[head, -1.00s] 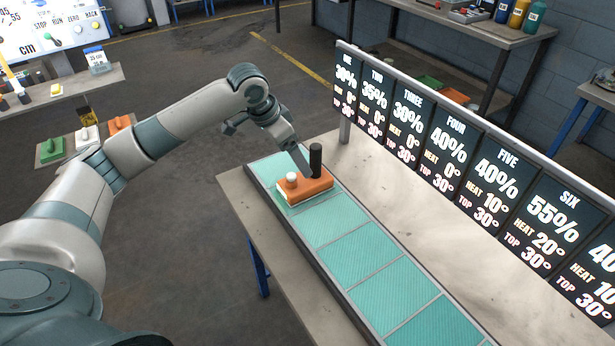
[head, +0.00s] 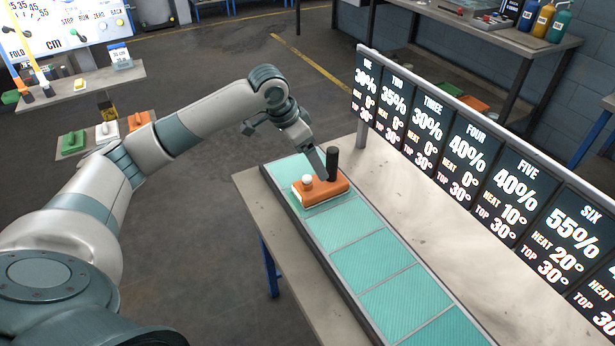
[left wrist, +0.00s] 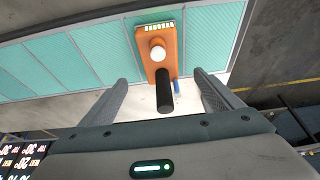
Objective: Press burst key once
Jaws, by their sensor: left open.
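An orange block-shaped device (head: 325,191) lies on the teal-panelled strip (head: 345,229) of the table. A round white knob (head: 307,181) and an upright black cylindrical handle (head: 332,161) stand on it. No label reading "burst" is legible. In the left wrist view, the orange device (left wrist: 146,40), white knob (left wrist: 158,53) and black handle (left wrist: 164,92) lie ahead, between the fingers' directions. My left gripper (head: 318,160) is open beside the black handle; its open fingers (left wrist: 160,78) also show in the left wrist view. Contact cannot be told. My right gripper is out of view.
A row of black number boards (head: 470,158) stands along the table's far right side. Green, white and orange handled blocks sit on a low tray (head: 68,153) at left. The teal panels nearer me are bare.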

